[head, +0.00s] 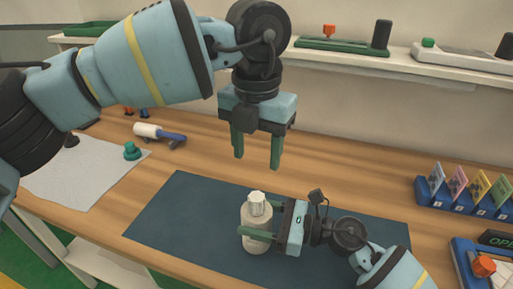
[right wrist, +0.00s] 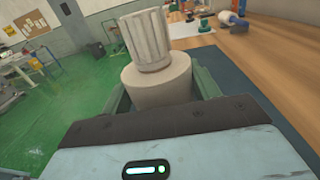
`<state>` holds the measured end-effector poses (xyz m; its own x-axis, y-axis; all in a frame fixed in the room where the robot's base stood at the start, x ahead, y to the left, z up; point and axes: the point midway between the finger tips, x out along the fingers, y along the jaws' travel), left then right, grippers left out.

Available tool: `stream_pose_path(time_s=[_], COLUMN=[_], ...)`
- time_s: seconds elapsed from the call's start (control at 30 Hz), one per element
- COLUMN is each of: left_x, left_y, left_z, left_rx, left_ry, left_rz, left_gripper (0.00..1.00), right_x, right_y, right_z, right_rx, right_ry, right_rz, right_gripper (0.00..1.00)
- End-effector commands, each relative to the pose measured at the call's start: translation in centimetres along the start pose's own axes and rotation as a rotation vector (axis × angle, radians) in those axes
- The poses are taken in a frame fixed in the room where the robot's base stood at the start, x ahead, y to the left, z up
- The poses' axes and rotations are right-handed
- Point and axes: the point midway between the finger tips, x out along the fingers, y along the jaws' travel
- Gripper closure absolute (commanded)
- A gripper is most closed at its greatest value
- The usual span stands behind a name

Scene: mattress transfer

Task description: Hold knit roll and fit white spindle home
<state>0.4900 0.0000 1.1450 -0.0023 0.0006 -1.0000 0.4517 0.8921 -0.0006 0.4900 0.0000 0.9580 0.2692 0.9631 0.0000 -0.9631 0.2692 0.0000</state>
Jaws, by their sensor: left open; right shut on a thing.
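The knit roll (head: 255,240) is a pale, cream cylinder standing upright on the dark blue mat (head: 178,212). The white spindle (head: 257,202), a ribbed white piece, stands up from the roll's top. In the right wrist view the spindle (right wrist: 147,38) leans slightly to the left of the roll (right wrist: 160,80); how deep it sits is hidden. My right gripper (head: 257,236) is shut on the knit roll, a green finger on each side. My left gripper (head: 257,162) is open and empty, pointing down above the spindle, apart from it.
A white roller with a blue handle (head: 160,133) and a green knob (head: 132,151) lie at the left near a grey sheet (head: 75,172). A blue rack of coloured cards (head: 465,197) stands at the right. A shelf (head: 370,68) runs along the back. The mat's left part is clear.

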Motion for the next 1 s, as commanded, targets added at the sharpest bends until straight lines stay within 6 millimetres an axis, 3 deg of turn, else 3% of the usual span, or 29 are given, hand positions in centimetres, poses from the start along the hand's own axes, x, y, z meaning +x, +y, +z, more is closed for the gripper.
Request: stream_pose_path(time_s=[0.13,0.17,0.33,0.73,1.0], left_x=[0.0,0.0,0.0,0.0,0.0], left_y=[0.0,0.0,0.0,0.0,0.0], left_z=[0.0,0.0,0.0,0.0,0.0], left_rx=[0.0,0.0,0.0,0.0,0.0], left_ry=[0.0,0.0,0.0,0.0,0.0], left_rz=[0.0,0.0,0.0,0.0,0.0], left_gripper=[0.47,0.47,0.47,0.47,0.47], right_x=[0.0,0.0,0.0,-0.8,-5.7], right_y=[0.0,0.0,0.0,0.0,0.0], right_z=[0.1,0.1,0.1,-0.1,-0.1], right_rx=[0.0,0.0,0.0,0.002,0.001], right_ry=[-0.001,-0.001,-0.001,0.001,0.003], right_rz=[0.0,0.0,0.0,-0.001,-0.003], right_gripper=[0.59,0.35,0.14,0.14,0.14])
